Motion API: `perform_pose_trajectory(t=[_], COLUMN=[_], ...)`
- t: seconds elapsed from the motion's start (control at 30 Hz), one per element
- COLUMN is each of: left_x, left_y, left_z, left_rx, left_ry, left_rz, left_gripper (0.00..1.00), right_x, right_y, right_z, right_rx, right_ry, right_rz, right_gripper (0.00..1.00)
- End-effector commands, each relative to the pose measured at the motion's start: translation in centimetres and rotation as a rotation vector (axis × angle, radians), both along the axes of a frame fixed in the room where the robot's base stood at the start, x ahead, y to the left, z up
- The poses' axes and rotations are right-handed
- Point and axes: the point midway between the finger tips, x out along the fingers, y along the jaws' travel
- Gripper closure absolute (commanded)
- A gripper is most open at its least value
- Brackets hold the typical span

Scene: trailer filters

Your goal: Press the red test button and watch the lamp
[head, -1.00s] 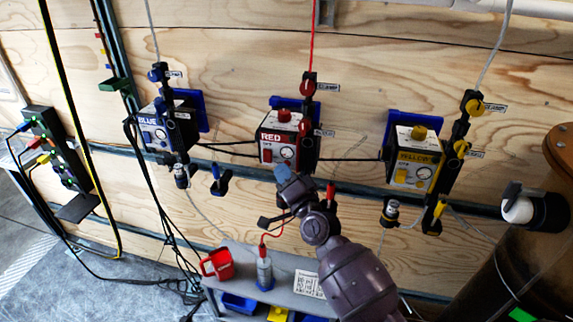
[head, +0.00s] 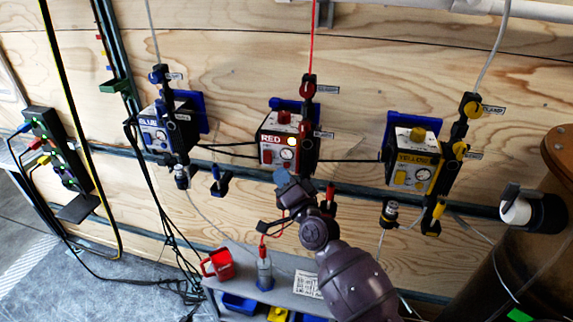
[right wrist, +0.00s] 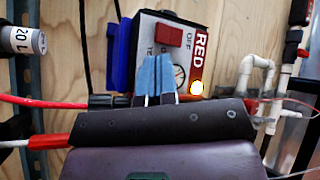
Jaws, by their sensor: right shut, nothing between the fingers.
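The red station box (head: 275,152), labelled RED, is mounted on the plywood wall; it also shows in the right wrist view (right wrist: 181,48). Its lamp (head: 292,141) glows bright, and the glow is clear in the right wrist view (right wrist: 196,88). A red knob (head: 284,116) is on the box's top. My right gripper (head: 281,174) is just below the box in the head view. In the right wrist view its blue fingertips (right wrist: 154,73) are together, empty, and overlap the box face beside the gauge. They cover part of a label; no test button is visible there. My left gripper is not in view.
A blue box (head: 155,135) is to the left and a yellow box (head: 412,165) to the right. Hoses and cables hang around. A brown cylinder (head: 530,250) stands at right.

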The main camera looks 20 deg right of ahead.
Motion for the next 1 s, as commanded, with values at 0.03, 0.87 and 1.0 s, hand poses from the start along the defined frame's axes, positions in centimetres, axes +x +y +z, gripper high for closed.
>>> perform_pose_trajectory(t=[0.03,0.87,1.0], left_x=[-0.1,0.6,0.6], left_y=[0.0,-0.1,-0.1], left_z=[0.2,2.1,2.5], left_rx=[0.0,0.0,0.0], left_ry=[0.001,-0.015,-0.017], left_rz=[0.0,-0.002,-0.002], left_gripper=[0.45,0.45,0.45], right_x=[-0.2,-3.2,-4.0], right_y=[0.1,2.2,2.7], right_z=[0.1,0.1,0.2], right_rx=[0.0,0.001,0.002], right_ry=[0.0,0.001,-0.001], right_rz=[0.0,0.001,0.0], right_gripper=[1.0,1.0,1.0])
